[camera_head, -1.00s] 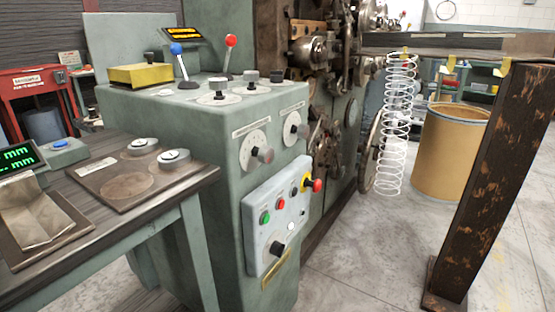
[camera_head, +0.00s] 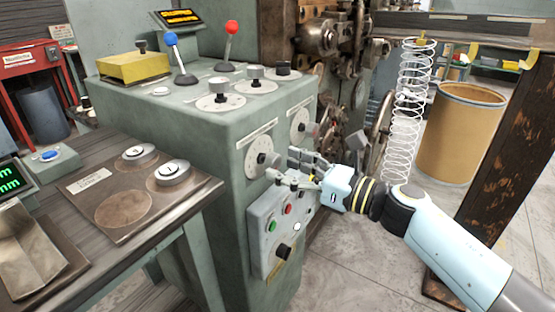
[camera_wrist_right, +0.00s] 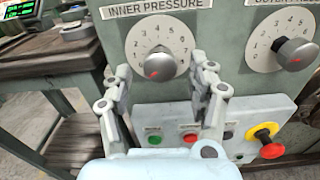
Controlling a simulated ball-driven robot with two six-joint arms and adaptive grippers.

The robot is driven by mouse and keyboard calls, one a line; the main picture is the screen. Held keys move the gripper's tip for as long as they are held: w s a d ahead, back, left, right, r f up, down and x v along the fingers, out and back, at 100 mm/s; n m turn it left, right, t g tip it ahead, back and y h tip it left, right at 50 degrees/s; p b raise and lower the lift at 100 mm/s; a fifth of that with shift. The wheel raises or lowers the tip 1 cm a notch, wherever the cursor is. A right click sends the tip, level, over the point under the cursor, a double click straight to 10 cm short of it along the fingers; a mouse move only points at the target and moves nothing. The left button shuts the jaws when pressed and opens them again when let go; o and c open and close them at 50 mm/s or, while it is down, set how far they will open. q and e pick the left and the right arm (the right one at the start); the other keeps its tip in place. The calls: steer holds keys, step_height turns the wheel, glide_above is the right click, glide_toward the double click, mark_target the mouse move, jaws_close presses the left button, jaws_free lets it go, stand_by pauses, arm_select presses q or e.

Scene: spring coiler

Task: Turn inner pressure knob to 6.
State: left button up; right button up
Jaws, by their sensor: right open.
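The inner pressure knob (camera_wrist_right: 160,64) is a grey cylinder with a red mark on its face. It sits on a white numbered dial (camera_wrist_right: 152,38) under an INNER PRESSURE label (camera_wrist_right: 150,9). I cannot tell which number it points to. In the head view the knob (camera_head: 268,159) sticks out from the green cabinet's front. My right gripper (camera_head: 282,163) is open in front of it. In the right wrist view its fingers (camera_wrist_right: 161,72) stand to the left and right of the knob, with nothing gripped; I cannot tell whether they touch it. My left gripper is not in view.
The outer pressure knob (camera_wrist_right: 296,53) is close on the right. Below is a button panel (camera_head: 258,240) with green and red buttons, a black knob (camera_head: 284,252) and a red-and-yellow stop button (camera_wrist_right: 268,142). A workbench (camera_head: 150,222) stands left; a hanging spring (camera_head: 408,110) is behind.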

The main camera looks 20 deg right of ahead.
steer(key=shift+x, duration=1.3)
steer(key=c, duration=1.2)
steer(key=shift+o, duration=0.2)
